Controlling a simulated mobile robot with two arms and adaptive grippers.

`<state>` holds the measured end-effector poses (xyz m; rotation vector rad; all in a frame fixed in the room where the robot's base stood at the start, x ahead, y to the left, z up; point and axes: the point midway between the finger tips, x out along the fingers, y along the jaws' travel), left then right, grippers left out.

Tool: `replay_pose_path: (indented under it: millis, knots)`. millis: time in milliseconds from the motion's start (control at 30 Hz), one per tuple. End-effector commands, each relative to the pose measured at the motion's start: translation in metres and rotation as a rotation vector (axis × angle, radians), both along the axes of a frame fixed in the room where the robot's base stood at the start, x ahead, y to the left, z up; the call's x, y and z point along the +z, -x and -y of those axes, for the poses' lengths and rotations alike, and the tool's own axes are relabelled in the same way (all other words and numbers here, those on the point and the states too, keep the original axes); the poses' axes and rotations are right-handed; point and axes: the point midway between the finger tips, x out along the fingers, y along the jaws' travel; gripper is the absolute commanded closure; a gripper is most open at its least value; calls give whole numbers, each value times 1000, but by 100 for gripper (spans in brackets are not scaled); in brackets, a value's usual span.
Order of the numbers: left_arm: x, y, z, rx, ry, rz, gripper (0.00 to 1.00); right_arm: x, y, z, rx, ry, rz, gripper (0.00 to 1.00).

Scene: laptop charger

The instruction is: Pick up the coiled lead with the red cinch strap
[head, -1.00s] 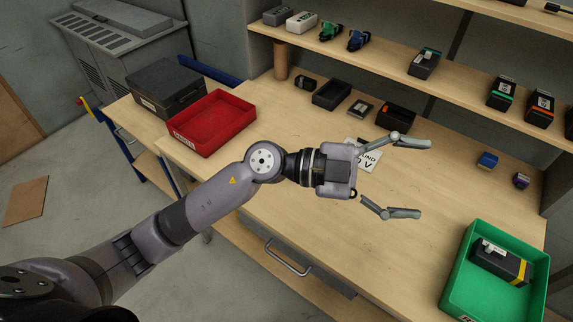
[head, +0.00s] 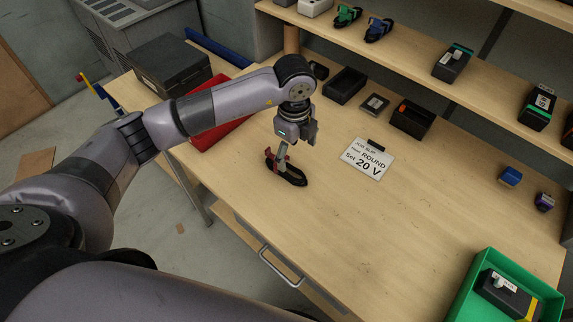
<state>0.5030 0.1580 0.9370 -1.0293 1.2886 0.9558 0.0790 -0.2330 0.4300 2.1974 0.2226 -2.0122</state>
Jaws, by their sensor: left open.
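The coiled black lead (head: 294,179) lies on the wooden bench near its front left edge, and a bit of its red cinch strap (head: 269,163) shows at its left end. My left gripper (head: 283,160) points down right over the coil, open, with its fingertips at or just above it. The fingers cover part of the coil, and I cannot tell whether they touch it. My right gripper is not in view.
Coils with a green strap (head: 347,15) and a blue strap (head: 377,29) lie on the shelf. A red tray (head: 212,132) sits behind my left arm. A job slip card (head: 368,159) lies right of the coil. A green tray (head: 470,290) stands at lower right.

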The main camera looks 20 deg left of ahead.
Motion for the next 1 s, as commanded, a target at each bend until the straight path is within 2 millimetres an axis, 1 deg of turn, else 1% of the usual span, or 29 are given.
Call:
replay_pose_path:
  millis: [33,133,233,300,433,533,700,800,900,1000]
  knots:
    - [-10,0,1,0,1,-5,24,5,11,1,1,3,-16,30]
    - [-32,-1,1,1,2,-5,24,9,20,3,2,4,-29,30]
    - [-50,-2,1,-1,2,-3,24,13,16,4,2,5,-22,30]
    - [-60,-4,2,-1,3,-2,24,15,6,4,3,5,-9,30]
    - [-70,-4,2,-2,3,0,24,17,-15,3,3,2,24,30]
    - [-75,-5,2,-3,3,-1,24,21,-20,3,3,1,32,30]
    - [-96,-9,-1,-1,2,-4,24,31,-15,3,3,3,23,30]
    - [-111,-11,-1,-1,4,-2,24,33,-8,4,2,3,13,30]
    - [-120,-12,-1,-2,4,0,24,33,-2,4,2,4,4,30]
    - [-123,-12,-1,-3,4,0,24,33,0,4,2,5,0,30]
